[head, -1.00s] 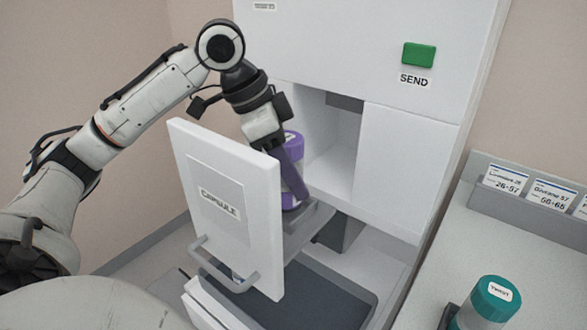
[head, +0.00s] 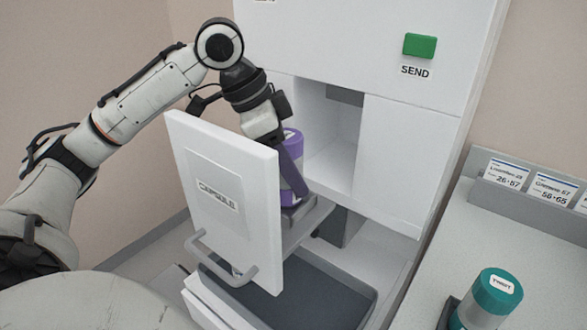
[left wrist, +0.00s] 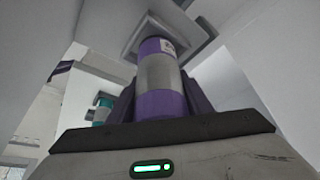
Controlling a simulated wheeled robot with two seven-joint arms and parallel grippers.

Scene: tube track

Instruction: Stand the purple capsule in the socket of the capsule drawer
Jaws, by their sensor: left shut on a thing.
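The purple capsule (head: 293,140) is upright above the drawer's inner shelf, partly hidden behind the drawer's front panel and my gripper. The capsule drawer (head: 217,185) is pulled out, its white front marked CAPSULE. My left gripper (head: 290,185) reaches down behind that panel, shut on the capsule. In the left wrist view the capsule (left wrist: 160,72), purple with a grey band, sits between the dark fingers. Its far end is at the grey socket plate (left wrist: 135,42). I cannot tell whether it is seated in the socket. My right gripper is not in view.
A white cabinet with a green SEND button (head: 419,46) stands behind the drawer, with an open bay (head: 330,140). A dark tray (head: 300,295) lies below. A teal-capped container (head: 497,292) stands on the right counter (head: 500,235).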

